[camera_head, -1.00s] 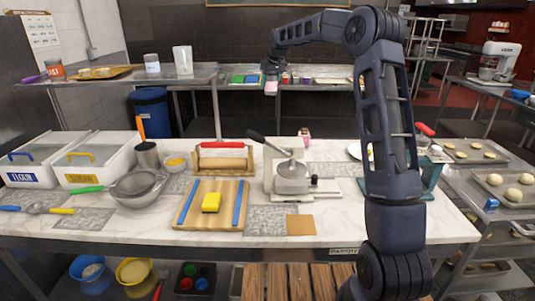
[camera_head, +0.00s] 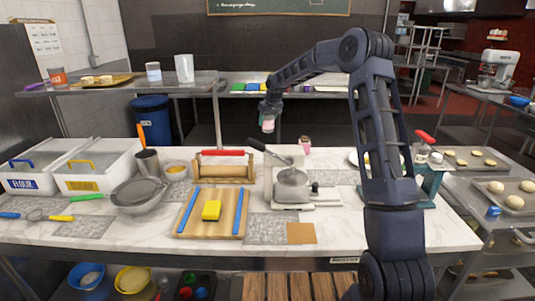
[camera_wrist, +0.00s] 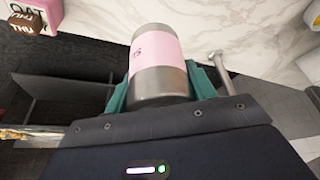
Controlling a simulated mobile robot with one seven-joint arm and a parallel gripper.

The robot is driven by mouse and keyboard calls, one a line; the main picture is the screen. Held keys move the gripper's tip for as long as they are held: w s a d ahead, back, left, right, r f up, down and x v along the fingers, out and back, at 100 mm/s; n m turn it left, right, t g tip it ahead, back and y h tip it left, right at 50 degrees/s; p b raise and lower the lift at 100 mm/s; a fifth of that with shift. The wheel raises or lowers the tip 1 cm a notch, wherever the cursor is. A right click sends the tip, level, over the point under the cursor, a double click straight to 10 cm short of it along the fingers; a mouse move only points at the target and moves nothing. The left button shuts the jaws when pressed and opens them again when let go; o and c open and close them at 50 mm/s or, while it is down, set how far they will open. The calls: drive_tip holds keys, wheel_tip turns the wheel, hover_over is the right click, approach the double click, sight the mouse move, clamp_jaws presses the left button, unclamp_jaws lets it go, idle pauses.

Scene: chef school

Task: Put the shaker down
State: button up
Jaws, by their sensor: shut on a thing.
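The shaker (camera_head: 268,124) is a small metal cylinder with a pink label. It hangs below my gripper (camera_head: 267,108), in the air near the far edge of the marble counter (camera_head: 335,240). In the wrist view the shaker (camera_wrist: 157,55) sits between the two teal fingers of my gripper (camera_wrist: 158,90), which are shut on it. Marble shows beyond the shaker there, with dark floor at the sides.
A pink carton (camera_head: 304,144) stands near the counter's far edge, right of the shaker. A grey stand mixer or press (camera_head: 290,185), a rolling pin rack (camera_head: 223,170) and a cutting board (camera_head: 187,228) with a yellow block occupy the middle. Some bare marble shows between them.

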wheel_tip(320, 180, down, 16)
drive_tip(key=shift+f, duration=0.1)
idle(0.5)
drive_tip(key=shift+f, duration=0.15)
drive_tip(key=o, duration=1.1)
drive_tip(key=v, duration=1.2)
drive_tip(key=shift+s+d+r, duration=0.1)
drive_tip(key=shift+s+r, duration=0.05)
drive_tip(key=shift+r, duration=0.05)
